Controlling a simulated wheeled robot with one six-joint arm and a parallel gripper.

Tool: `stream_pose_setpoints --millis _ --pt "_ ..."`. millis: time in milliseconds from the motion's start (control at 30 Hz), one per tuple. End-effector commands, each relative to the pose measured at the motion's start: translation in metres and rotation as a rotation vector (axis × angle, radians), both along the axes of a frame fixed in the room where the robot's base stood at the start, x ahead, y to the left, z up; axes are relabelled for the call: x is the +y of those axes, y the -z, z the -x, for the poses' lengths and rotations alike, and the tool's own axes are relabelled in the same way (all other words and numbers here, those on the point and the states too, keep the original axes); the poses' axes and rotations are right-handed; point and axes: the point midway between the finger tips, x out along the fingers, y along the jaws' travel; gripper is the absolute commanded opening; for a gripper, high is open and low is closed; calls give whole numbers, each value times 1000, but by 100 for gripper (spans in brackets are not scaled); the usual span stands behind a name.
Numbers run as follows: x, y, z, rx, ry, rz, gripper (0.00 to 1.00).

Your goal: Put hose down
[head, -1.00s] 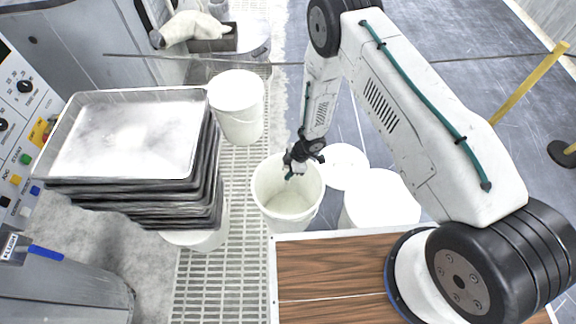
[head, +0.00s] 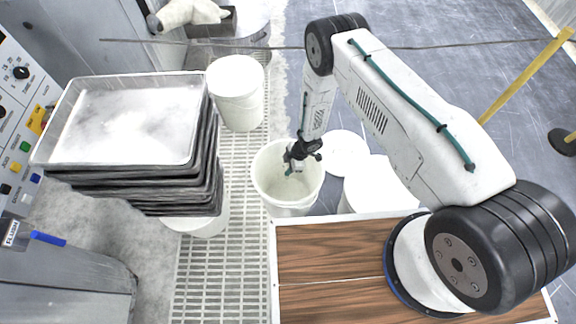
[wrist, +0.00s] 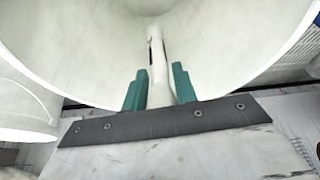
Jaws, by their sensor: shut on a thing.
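My gripper (wrist: 160,88) has two green fingers. It is shut on a thin white hose (wrist: 155,52) with dark marks, which stands up between the fingers in the wrist view. The white wall of an open bucket (wrist: 60,60) curves around it. In the head view my gripper (head: 289,171) hangs down over the mouth of the open white bucket (head: 290,206). The hose cannot be made out there, and the fingertips are small.
White lidded buckets (head: 237,95) stand behind and to the right (head: 345,152). A wood-topped surface (head: 325,262) is in front. A thin dark line (head: 430,47) crosses the back.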

Motion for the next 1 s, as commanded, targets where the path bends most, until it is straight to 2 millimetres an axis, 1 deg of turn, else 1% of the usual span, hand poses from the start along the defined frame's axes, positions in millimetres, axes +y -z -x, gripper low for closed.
stream_pose_setpoints --millis 167,200,267,300,867,1000 --pt "0 0 0 0 0 0 2" --pt "0 0 0 0 0 0 34" --pt "0 0 0 0 0 0 50" --pt "0 0 0 0 0 0 54" --pt "0 0 0 0 0 0 54" --pt "-6 0 -1 1 2 0 54"
